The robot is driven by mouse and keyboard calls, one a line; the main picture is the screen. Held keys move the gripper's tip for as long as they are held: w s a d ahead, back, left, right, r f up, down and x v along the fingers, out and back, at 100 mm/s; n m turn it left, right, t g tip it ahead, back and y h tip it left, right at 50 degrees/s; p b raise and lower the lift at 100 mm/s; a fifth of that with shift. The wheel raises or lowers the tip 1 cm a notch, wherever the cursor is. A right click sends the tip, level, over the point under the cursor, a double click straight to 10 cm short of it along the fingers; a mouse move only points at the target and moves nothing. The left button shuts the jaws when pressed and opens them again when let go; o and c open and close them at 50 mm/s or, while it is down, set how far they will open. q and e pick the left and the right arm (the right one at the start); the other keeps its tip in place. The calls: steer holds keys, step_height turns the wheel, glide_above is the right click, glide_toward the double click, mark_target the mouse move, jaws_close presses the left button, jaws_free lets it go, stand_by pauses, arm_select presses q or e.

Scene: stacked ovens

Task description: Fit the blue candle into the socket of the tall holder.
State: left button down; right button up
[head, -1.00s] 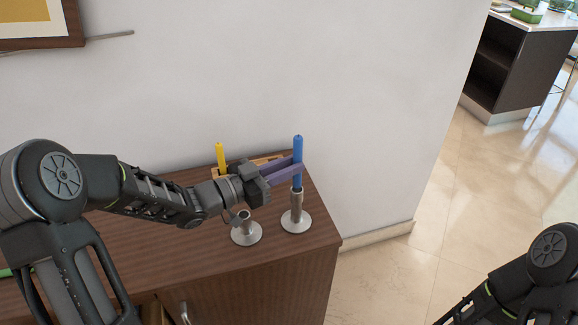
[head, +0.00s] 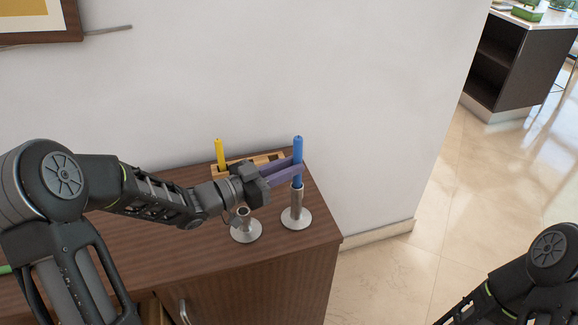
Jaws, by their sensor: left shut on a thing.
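The blue candle (head: 298,147) stands upright in the head view, directly above the tall metal holder (head: 296,210) on the brown cabinet. My left gripper (head: 297,170) is shut on the candle's lower half, its purple fingers reaching in from the left. The candle's lower end meets the top of the holder's stem. I cannot tell how deep it sits in the socket. My right gripper is out of view; only part of my right arm shows at the lower right.
A shorter metal holder (head: 246,229) stands just left of the tall one, below my left gripper. Behind is a wooden rack (head: 233,162) with a yellow candle (head: 220,153). The wall is close behind, and the cabinet's right edge is near the tall holder.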

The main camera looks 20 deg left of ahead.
arm_select(q)
steer(key=shift+f+b, duration=1.2)
steer(key=shift+f, duration=0.35)
steer(key=c, duration=1.2)
jaws_free()
steer(key=shift+c, duration=0.2)
steer(key=b+v, duration=0.1)
steer(key=v, duration=0.7)
